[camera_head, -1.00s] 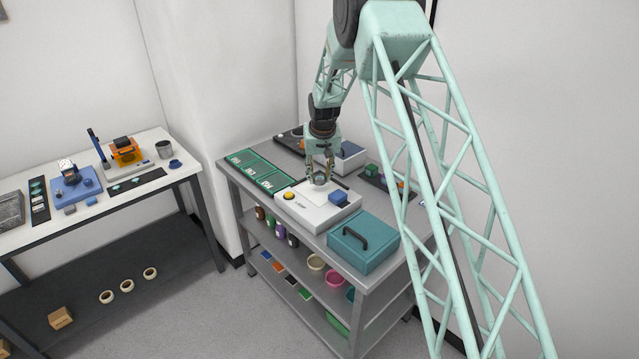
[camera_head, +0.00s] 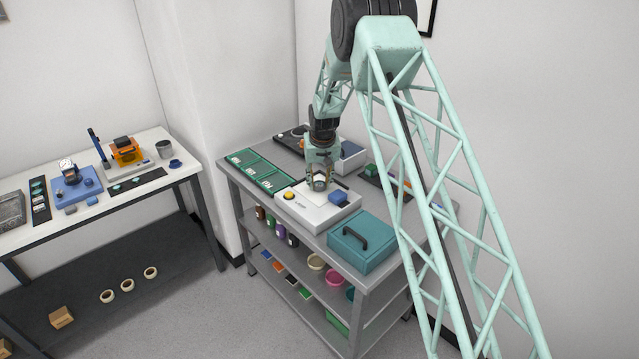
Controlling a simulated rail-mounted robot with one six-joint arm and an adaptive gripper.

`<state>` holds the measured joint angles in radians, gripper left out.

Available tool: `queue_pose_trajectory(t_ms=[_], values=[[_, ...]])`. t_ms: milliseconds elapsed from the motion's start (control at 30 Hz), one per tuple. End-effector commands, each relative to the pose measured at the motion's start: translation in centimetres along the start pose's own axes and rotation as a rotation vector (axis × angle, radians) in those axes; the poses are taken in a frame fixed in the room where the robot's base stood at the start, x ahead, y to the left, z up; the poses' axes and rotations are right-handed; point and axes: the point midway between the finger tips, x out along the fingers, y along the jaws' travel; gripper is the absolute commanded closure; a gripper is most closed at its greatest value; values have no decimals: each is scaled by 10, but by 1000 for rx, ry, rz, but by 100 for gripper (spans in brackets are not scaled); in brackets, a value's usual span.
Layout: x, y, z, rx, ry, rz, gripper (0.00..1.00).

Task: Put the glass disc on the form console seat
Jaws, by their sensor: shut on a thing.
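My gripper (camera_head: 320,183) points down over the white console (camera_head: 312,213) on the grey cart. It is shut on a small round thing between its fingertips, which looks like the glass disc (camera_head: 320,183). The disc is small and partly hidden by the fingers. It is low over the pale top plate of the console, and I cannot tell whether it touches. The seat itself cannot be made out under the gripper.
A teal case (camera_head: 362,243) with a black handle stands at the cart's front right. Green-framed trays (camera_head: 258,172) lie at the left. A grey-blue box (camera_head: 350,157) stands behind my gripper. A white bench (camera_head: 100,190) with instruments is at the left.

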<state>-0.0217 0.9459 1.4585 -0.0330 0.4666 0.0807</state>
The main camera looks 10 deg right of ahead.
Motion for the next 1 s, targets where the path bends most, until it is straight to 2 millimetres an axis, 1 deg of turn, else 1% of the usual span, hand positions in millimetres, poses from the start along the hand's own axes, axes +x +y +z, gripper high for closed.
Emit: queue_pose_trajectory(t_ms=[300, 333, 467, 800, 1000], values=[[4, 0, 1, 0, 0, 0, 82], [3, 0, 1, 0, 0, 0, 70], [3, 0, 1, 0, 0, 0, 58], [2, 0, 1, 0, 0, 0, 58], [-1, 0, 0, 0, 0, 0, 58]])
